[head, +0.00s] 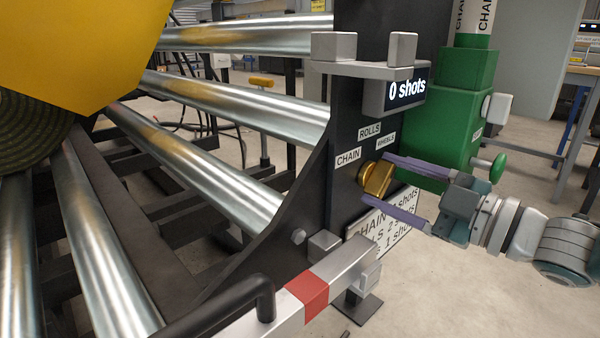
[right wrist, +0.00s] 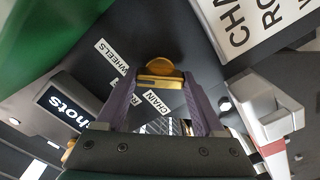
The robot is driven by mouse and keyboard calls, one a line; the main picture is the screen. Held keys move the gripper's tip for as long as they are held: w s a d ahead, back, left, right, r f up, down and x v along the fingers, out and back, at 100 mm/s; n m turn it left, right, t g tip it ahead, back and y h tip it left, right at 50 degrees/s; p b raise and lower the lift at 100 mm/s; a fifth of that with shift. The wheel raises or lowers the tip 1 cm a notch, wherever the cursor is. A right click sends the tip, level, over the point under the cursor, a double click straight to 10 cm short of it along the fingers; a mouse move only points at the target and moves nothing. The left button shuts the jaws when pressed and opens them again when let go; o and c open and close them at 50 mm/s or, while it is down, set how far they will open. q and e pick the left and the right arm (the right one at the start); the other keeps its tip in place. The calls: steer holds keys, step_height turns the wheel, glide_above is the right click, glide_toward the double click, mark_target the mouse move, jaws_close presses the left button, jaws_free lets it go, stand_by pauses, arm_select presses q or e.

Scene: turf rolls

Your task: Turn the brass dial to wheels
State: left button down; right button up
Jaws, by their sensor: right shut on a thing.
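The brass dial (head: 374,179) sits on the dark upright plate in the head view, below labels reading CHAIN (head: 348,157), ROLLS (head: 370,131) and WHEELS (head: 386,142). My right gripper (head: 378,178) is shut on the dial, one purple finger above it and one below. In the right wrist view the brass dial (right wrist: 165,70) shows between the fingertips, with the WHEELS label (right wrist: 112,62) to its left. I cannot tell which label the dial points at. My left gripper is not in view.
A display reading "0 shots" (head: 407,90) stands above the dial. A green box (head: 450,125) with a green knob is close behind the right gripper. A printed sign (head: 385,222) is below the dial. Steel rollers (head: 240,105) fill the left. A red-banded bar (head: 307,290) runs in front.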

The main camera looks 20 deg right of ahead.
steer(key=shift+m, duration=0.4)
steer(key=o, duration=1.4)
steer(key=shift+s+d+p, duration=0.2)
steer(key=shift+s+p, duration=0.15)
steer(key=shift+s, duration=0.2)
steer(key=p+v, duration=0.2)
steer(key=v, duration=0.6)
steer(key=shift+s+d, duration=0.2)
steer(key=shift+s, duration=0.15)
